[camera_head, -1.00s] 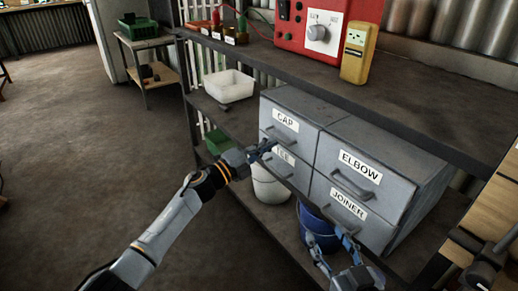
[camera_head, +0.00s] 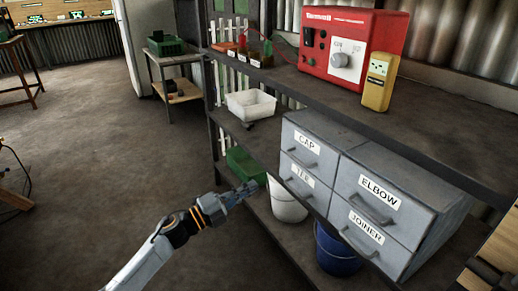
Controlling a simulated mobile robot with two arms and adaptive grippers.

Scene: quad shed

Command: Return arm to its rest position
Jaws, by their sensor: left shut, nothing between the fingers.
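My left arm comes in from the bottom left, and its gripper (camera_head: 241,191) is shut and empty. The cabinet's drawers, labelled CAP, TEE, ELBOW and JOINER, look shut.
The dark shelf unit (camera_head: 408,128) fills the right side, with a red machine (camera_head: 353,48) and yellow meter (camera_head: 380,82) on top. A blue bucket (camera_head: 337,250) and green bin (camera_head: 246,165) stand low. The floor (camera_head: 90,180) at left is open.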

